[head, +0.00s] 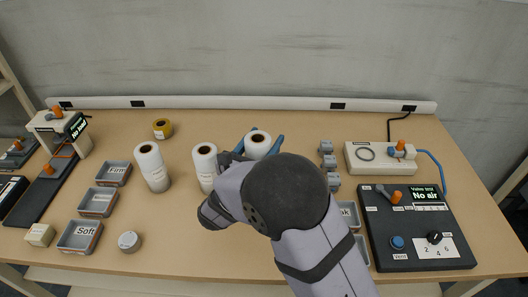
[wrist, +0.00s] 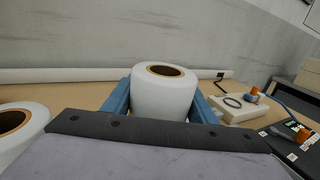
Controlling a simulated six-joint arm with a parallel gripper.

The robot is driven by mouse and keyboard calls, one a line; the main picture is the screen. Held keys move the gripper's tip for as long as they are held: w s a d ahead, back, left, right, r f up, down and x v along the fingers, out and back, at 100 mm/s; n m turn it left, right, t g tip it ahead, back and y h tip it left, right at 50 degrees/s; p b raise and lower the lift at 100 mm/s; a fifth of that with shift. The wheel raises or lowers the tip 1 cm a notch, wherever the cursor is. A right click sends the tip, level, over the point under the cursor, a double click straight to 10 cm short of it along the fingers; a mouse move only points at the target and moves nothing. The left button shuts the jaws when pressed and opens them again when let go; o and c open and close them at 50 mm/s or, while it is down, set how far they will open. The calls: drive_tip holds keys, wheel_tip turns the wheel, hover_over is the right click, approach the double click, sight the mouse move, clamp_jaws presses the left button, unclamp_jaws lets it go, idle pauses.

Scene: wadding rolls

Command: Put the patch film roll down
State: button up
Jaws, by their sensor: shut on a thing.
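My gripper (head: 262,141) has its blue fingers on either side of a white roll (head: 257,147) with a brown core. It is shut on this roll, which also stands upright between the fingers in the wrist view (wrist: 164,95). My arm hides the roll's lower part in the head view, so I cannot tell whether it touches the table. Another white roll (head: 205,168) stands just left of the gripper, and a third white roll (head: 152,167) stands further left. I can read no label on the held roll.
A yellow tape roll (head: 162,129) lies at the back left. Grey trays (head: 80,236), one marked Soft, line the left side, with a round grey-white piece (head: 129,241) beside them. Small grey blocks (head: 326,147), a beige device (head: 380,158) and a dark valve panel (head: 415,225) stand right.

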drive_tip(key=shift+f, duration=2)
drive_tip(key=shift+f, duration=0.1)
drive_tip(key=o, duration=1.4)
drive_tip(key=shift+f, duration=0.1)
drive_tip(key=shift+c, duration=0.2)
drive_tip(key=shift+s+r, duration=0.1)
drive_tip(key=shift+r, duration=0.1)
drive_tip(key=b+v, duration=0.2)
drive_tip(key=v, duration=1)
